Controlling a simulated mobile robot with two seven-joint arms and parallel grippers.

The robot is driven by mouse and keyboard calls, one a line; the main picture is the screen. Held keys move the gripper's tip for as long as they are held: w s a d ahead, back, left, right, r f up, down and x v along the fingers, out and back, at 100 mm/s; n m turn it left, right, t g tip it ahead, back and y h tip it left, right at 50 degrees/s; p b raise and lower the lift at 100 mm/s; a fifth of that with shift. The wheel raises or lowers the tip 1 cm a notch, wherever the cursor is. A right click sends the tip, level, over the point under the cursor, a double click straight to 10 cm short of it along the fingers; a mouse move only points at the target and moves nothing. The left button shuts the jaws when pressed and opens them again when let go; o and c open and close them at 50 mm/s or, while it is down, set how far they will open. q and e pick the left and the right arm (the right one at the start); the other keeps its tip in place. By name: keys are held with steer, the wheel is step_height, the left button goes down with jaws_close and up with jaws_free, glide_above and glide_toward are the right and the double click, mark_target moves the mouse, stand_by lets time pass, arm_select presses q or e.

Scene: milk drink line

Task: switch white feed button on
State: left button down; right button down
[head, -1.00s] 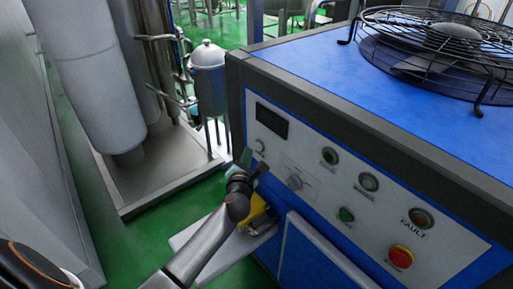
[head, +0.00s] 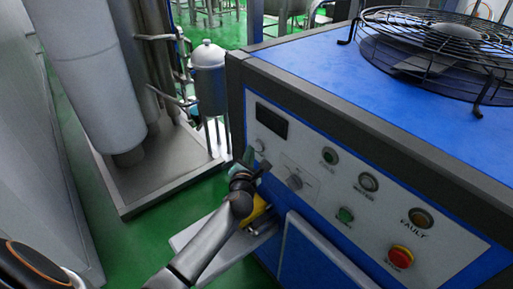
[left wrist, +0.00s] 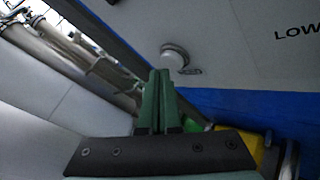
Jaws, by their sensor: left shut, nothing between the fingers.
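A blue machine has a pale control panel (head: 330,200). A small round white button (head: 259,146) sits at the panel's left, below the dark display; it also shows in the left wrist view (left wrist: 175,55). The label beside it is too small to read. My left gripper (head: 248,157) is shut and empty, with its green fingertips just below and left of the button. In the left wrist view the shut fingertips (left wrist: 160,72) overlap the button's lower left edge; I cannot tell whether they touch it. My right gripper is not in view.
A yellow part (head: 256,208) lies below the left gripper. A steel-framed tank unit stands at left, with green floor between.

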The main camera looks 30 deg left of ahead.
arm_select(q)
steer(key=shift+w+d, duration=0.2)
steer(key=shift+w, duration=0.25)
stand_by(0.4)
steer(key=shift+s+a+p, duration=0.4)
steer(key=shift+s+p, duration=0.2)
steer(key=shift+s, duration=0.25)
steer(key=s+a+p, duration=0.2)
steer(key=s, duration=0.3)
steer(key=shift+s+a+p, duration=0.15)
steer(key=shift+s+p, duration=0.15)
stand_by(1.5)
